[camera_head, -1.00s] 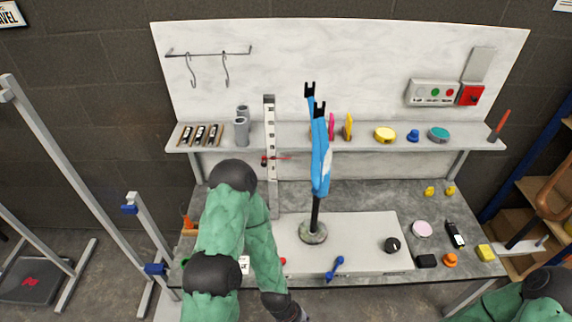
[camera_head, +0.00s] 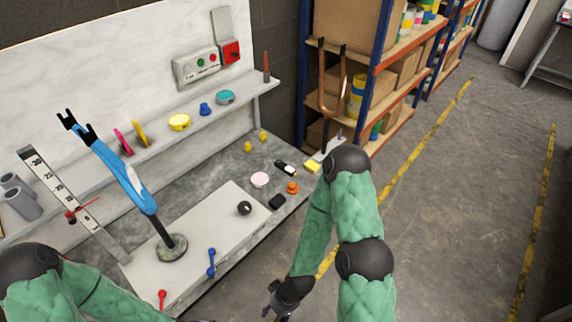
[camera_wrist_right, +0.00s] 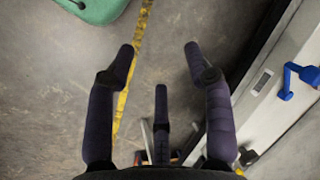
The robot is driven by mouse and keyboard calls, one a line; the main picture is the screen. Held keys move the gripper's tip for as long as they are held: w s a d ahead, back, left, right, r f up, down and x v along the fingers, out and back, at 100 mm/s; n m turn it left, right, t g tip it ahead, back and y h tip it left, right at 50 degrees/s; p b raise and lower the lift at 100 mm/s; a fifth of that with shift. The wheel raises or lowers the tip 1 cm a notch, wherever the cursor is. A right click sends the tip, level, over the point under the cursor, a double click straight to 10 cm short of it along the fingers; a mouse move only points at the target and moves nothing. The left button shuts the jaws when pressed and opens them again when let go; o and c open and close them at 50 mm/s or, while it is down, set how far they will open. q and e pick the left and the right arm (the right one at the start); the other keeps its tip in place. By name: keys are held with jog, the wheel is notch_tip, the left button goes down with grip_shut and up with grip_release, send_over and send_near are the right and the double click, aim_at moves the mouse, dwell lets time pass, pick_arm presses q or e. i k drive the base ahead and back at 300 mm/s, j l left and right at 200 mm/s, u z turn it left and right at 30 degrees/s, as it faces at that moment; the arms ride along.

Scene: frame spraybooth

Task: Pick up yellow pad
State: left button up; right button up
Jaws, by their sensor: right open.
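Several yellow things could be the yellow pad. A round yellow disc (camera_head: 179,122) lies flat on the shelf, and a thin yellow disc (camera_head: 139,133) stands on edge beside a pink one. A yellow block (camera_head: 312,166) lies at the right end of the bench, close to my right arm. My right gripper (camera_head: 275,302) is low in front of the bench, well apart from all of these. In the right wrist view its fingers (camera_wrist_right: 160,62) are spread, empty, above the floor. My left arm shows at the lower left; its gripper is out of frame.
A blue stand (camera_head: 130,185) rises from the white board on the bench. A blue handle (camera_head: 211,262) and a black knob (camera_head: 244,208) are on the board. Racks of boxes (camera_head: 395,75) stand behind the bench's right end. The floor on the right is clear.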

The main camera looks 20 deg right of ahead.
aim_at(313, 167)
jog(key=i+l+u, duration=0.15)
jog(key=l, duration=0.5)
jog(key=i+l+u, duration=0.15)
jog(key=l, duration=0.5)
jog(key=i+l+u, duration=0.15)
jog(key=l, duration=0.55)
jog(key=i+l+u, duration=0.15)
jog(key=l, duration=0.55)
jog(key=i+l+u, duration=0.15)
jog(key=l, duration=0.55)
